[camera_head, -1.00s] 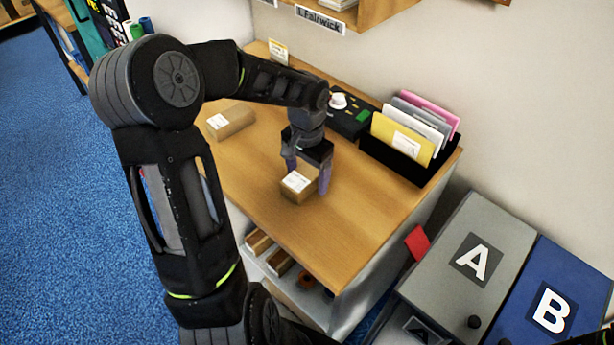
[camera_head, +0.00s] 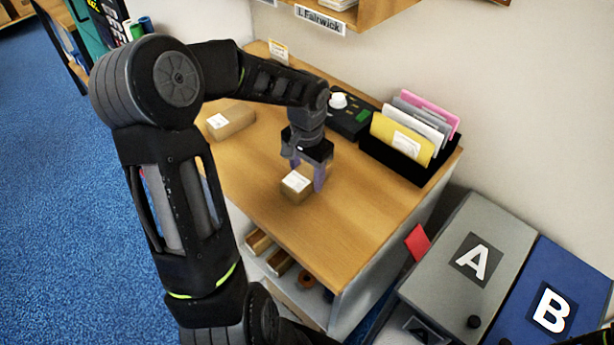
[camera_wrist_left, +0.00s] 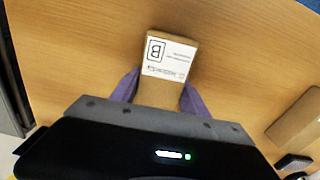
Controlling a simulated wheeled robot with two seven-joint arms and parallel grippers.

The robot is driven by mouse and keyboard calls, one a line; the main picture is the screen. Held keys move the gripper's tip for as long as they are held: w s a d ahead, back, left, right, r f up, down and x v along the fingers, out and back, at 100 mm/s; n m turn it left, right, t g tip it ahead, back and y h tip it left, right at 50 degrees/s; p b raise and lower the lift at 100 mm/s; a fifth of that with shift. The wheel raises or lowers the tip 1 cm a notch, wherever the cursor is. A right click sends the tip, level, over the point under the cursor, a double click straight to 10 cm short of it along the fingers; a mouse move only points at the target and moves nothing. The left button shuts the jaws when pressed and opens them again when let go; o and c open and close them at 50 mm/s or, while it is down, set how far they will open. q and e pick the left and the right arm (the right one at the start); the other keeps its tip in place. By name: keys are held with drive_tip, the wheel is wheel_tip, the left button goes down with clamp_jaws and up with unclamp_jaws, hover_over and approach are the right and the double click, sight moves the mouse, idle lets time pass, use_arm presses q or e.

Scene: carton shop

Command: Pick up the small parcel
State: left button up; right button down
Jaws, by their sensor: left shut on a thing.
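The small parcel (camera_head: 296,186) is a brown box with a white label on the wooden desk (camera_head: 345,235). In the left wrist view the parcel (camera_wrist_left: 168,68) shows a label with a boxed letter B. My left gripper (camera_head: 306,178) points down at it, with its purple fingers on either side of the parcel, shut on it. In the left wrist view the fingers (camera_wrist_left: 157,96) press against both sides of its near end. I cannot tell whether the parcel is lifted off the desk. My right gripper is not in view.
A larger brown parcel (camera_head: 230,121) lies farther left on the desk. A black device (camera_head: 349,121) and a black file holder (camera_head: 395,162) with coloured folders stand at the back. Grey box A (camera_head: 458,290) and blue box B (camera_head: 575,275) are at right. The desk's front is clear.

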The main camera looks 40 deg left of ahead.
sight(307, 172)
use_arm(q)
wheel_tip(307, 172, up, 10)
drive_tip(key=shift+r+b, duration=0.1)
drive_tip(key=shift+b, duration=0.7)
idle(0.8)
